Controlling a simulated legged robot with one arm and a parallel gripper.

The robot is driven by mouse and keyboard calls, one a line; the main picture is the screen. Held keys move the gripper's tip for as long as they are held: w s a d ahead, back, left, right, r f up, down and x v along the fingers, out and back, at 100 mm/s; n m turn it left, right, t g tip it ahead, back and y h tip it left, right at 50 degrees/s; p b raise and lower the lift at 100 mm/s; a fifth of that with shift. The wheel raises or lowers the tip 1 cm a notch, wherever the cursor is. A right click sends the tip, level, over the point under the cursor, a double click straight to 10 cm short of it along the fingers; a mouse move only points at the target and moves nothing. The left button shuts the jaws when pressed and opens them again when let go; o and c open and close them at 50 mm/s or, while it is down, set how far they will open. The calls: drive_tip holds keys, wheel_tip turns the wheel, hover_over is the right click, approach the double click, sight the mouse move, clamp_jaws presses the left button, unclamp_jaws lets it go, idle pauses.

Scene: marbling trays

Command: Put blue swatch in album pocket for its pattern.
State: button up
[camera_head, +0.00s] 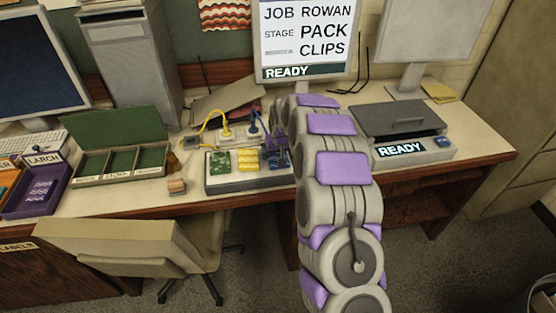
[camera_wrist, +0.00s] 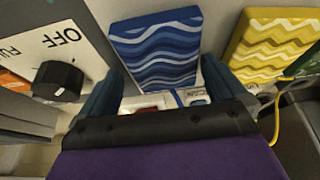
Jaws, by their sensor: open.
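The blue swatch (camera_wrist: 158,48) has pale wavy stripes. In the wrist view it lies just beyond my gripper (camera_wrist: 160,92), whose two fingers are apart, one on either side of its near end. Nothing is held. In the head view the blue swatch (camera_head: 284,160) is partly hidden by my arm, at the right of a pale tray (camera_head: 250,185). A yellow zigzag swatch (camera_wrist: 272,45) lies to its right in the wrist view. The green album (camera_head: 121,150) stands open at the left with three pockets; its front labels are too small to read surely.
A green swatch (camera_head: 218,164) shares the tray. Cables with yellow and blue leads (camera_head: 228,130) lie behind it. A small wooden block (camera_head: 177,186) sits between album and tray. A purple LARCH bin (camera_head: 38,195) is far left. A grey READY machine (camera_head: 410,130) stands right.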

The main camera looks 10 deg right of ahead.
drive_tip(key=shift+w+a, duration=0.1)
drive_tip(key=shift+a, duration=0.15)
drive_tip(key=shift+c, duration=0.8)
drive_tip(key=shift+a, duration=0.25)
drive_tip(key=c, duration=0.4)
drive_tip(key=shift+d+f, duration=0.1)
drive_tip(key=shift+d, duration=0.25)
drive_tip(key=c, duration=0.6)
drive_tip(key=shift+o, duration=0.2)
